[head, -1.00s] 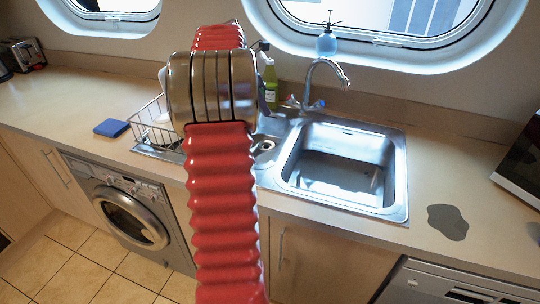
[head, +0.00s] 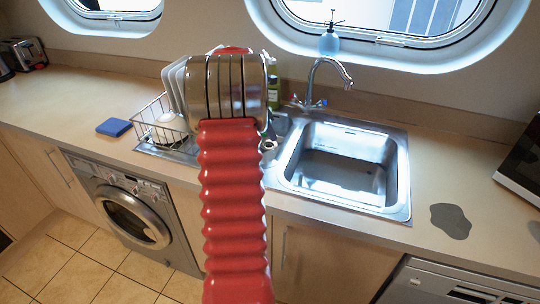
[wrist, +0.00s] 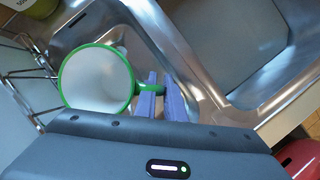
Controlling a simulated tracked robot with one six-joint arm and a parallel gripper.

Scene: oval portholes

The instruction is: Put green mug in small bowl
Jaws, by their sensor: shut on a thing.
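The green mug (wrist: 62,82), white inside with a green rim and handle, is in the wrist view, seen from above over the steel sink unit. My gripper (wrist: 162,88) is shut on its handle, with a purplish finger on either side. I cannot tell how high the mug is above the steel. In the head view my arm hides the gripper and mug. A white rounded dish (head: 166,118) sits in the wire rack there; I cannot tell if it is the small bowl.
The wire dish rack (head: 150,133) with upright plates (head: 174,88) stands left of the sink basin (head: 340,170). The tap (head: 318,80) and a green bottle (head: 273,92) are behind.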

